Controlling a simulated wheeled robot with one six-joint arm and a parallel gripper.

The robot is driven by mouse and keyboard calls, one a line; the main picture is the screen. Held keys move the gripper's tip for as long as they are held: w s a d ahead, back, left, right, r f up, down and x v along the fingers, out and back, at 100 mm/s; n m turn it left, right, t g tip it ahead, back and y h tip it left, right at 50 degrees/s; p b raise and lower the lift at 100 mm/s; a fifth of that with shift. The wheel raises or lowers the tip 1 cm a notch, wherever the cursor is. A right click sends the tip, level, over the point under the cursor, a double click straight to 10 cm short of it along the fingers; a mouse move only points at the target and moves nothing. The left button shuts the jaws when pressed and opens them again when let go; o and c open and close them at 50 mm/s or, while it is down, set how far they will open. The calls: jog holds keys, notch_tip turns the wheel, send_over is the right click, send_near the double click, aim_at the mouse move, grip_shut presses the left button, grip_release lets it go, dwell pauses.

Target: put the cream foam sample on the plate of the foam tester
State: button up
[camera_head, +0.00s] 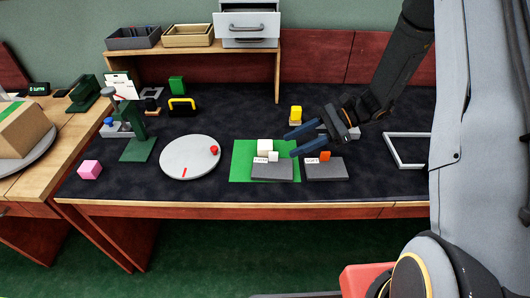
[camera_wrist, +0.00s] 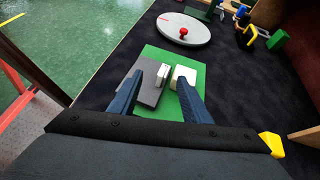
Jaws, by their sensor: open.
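A cream cube (camera_head: 265,146), which looks like the cream foam sample, stands on a green mat (camera_head: 240,160) behind a dark grey slab. In the wrist view the cream cube (camera_wrist: 185,75) is near the tip of the right finger, not between the fingers. My gripper (camera_head: 289,145) is open, with blue fingers pointing left, just right of the cube. It also shows in the wrist view (camera_wrist: 165,78), empty as far as I see. A green upright stand (camera_head: 137,148) at the left may be the foam tester; I cannot make out its plate clearly.
A round disc (camera_head: 188,163) with a red knob lies between mat and stand. A pink cube (camera_head: 89,169) and yellow block (camera_head: 296,113) stand nearby.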

aim_at(266, 144)
jog(key=w, duration=0.1)
jog(key=w+f+m+t+y, duration=0.1)
jog(key=w, duration=0.1)
jog(key=w+f+m+y, duration=0.1)
jog(key=shift+w+d+f+t+b, duration=0.15)
jog(key=shift+w+d+t+b, duration=0.05)
jog(key=shift+d+t+b, duration=0.2)
jog(key=shift+w+a+m, duration=0.2)
jog(key=shift+m, duration=0.1)
jog(key=p+x, duration=0.3)
jog(key=x, duration=0.4)
jog(key=shift+a, duration=0.2)
jog(key=c, duration=0.8)
jog(key=shift+o, duration=0.2)
